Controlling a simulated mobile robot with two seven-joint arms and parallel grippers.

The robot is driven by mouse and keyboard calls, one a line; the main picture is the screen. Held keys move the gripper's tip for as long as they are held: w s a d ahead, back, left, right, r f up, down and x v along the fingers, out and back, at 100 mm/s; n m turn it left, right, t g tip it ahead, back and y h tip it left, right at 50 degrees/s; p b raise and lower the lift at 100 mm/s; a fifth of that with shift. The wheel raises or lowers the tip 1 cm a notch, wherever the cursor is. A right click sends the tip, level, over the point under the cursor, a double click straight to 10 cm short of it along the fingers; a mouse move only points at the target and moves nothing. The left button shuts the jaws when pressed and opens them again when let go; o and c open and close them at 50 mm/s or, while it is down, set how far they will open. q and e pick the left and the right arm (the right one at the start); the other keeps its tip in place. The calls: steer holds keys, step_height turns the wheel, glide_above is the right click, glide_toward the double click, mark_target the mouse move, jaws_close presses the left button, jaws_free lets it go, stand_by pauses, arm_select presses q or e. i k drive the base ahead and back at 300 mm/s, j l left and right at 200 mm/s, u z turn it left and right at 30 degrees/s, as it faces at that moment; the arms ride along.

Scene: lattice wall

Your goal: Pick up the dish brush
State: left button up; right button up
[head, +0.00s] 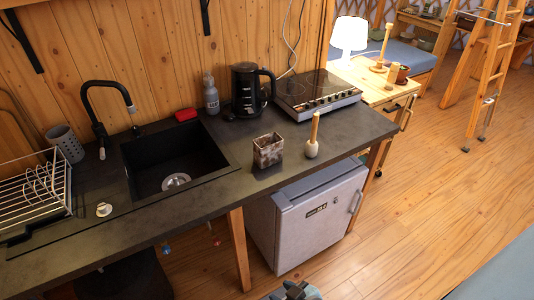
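What looks like the dish brush (313,132) stands upright on the dark counter (345,129), near its front edge. It has a light wooden handle pointing up and a rounded pale head at the bottom. A square, mottled grey-brown holder (268,151) stands just left of it, apart from it.
Left of the holder is a black sink (150,154) with a black faucet (106,90). A black kettle (247,90), a grey bottle (211,97) and a cooktop (318,85) stand behind. A small fridge (300,222) is under the counter.

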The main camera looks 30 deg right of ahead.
mark_target(312, 146)
steer(key=z, duration=1.3)
